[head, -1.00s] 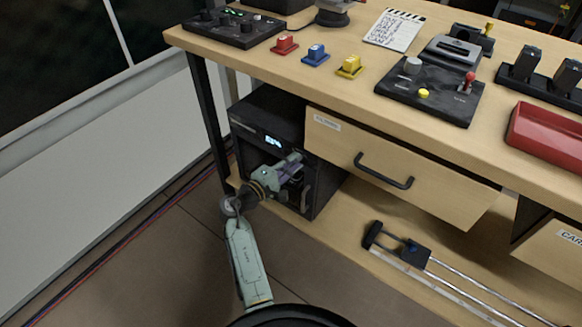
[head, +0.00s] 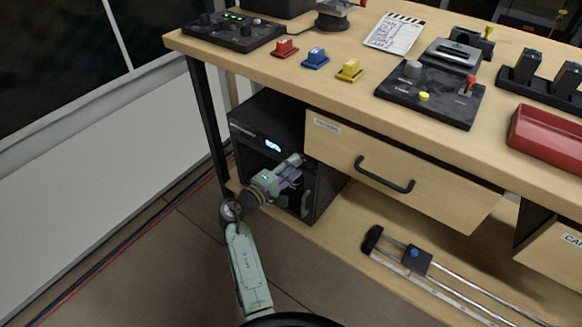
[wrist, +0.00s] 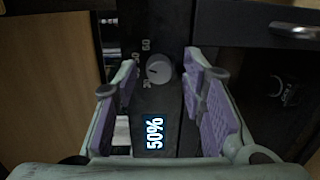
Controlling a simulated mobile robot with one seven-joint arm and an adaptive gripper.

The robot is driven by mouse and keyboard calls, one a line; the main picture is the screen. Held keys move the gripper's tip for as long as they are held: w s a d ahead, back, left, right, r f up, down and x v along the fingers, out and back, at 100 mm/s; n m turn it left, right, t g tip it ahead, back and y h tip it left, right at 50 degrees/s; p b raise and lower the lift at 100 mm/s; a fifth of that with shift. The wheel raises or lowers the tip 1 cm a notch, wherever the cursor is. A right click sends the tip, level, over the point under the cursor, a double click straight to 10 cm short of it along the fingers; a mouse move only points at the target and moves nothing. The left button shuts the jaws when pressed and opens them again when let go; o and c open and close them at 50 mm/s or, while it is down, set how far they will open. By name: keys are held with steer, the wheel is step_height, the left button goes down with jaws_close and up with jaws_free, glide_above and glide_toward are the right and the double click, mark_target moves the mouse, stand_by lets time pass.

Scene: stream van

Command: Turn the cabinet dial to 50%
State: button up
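The black cabinet (head: 262,112) stands on the low shelf under the table, left of the drawer. Its lit display (head: 272,145) is too small to read in the head view; in the wrist view the display (wrist: 154,133) reads 50%. The round grey dial (wrist: 159,70) shows between my fingers in the wrist view, with small numbers around it. My gripper (head: 294,168) is in front of the cabinet, and in the wrist view its fingers (wrist: 160,82) are spread apart on either side of the dial, with gaps. In the head view my gripper hides the dial.
A wooden drawer (head: 400,172) with a black handle is right of the cabinet. A slider rail (head: 415,258) lies on the low shelf at the right. The tabletop above holds a control panel (head: 430,92), coloured blocks and a red tray (head: 548,134).

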steer(key=f+v, duration=0.1)
steer(key=v, duration=1.1)
steer(key=shift+r, duration=0.45)
